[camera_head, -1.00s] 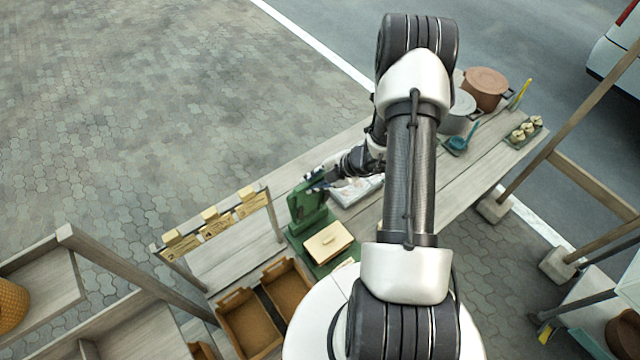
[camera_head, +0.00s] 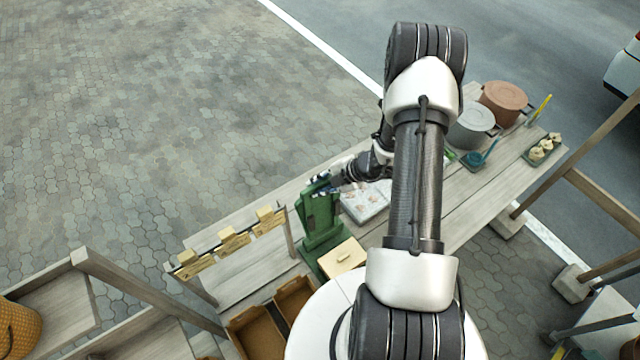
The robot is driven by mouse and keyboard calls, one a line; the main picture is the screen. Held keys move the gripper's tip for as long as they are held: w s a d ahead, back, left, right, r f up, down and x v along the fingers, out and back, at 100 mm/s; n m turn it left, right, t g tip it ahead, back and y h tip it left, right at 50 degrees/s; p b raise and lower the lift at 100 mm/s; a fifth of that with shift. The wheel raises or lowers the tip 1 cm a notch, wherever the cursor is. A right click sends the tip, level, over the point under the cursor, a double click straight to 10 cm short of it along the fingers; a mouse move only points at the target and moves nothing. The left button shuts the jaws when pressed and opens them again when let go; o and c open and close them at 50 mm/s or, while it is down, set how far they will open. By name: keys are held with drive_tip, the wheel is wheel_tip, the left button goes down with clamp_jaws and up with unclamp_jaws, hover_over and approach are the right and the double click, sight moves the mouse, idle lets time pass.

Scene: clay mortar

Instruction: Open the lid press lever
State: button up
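The green lid press (camera_head: 321,226) stands on the wooden table, in the middle of the camera_head view. Its green upper part stands up from the base, and a cream block with a small knob (camera_head: 342,257) sits at its front right. My gripper (camera_head: 320,185) is at the top of the green upper part, reaching in from the right. Its fingertips overlap the top edge there. They are too small to tell whether they grip the lever, touch it or are spread.
A white tray with pale pieces (camera_head: 366,203) lies right of the press. Open brown boxes (camera_head: 257,330) stand in front. A wooden rack with yellow tags (camera_head: 229,240) is at the left. Lidded pots (camera_head: 503,98) and a small tray (camera_head: 541,148) stand at the far right.

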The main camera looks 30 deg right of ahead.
drive_tip(key=o, duration=0.3)
drive_tip(key=v, duration=1.2)
drive_tip(key=shift+a+r, duration=0.1)
idle(0.3)
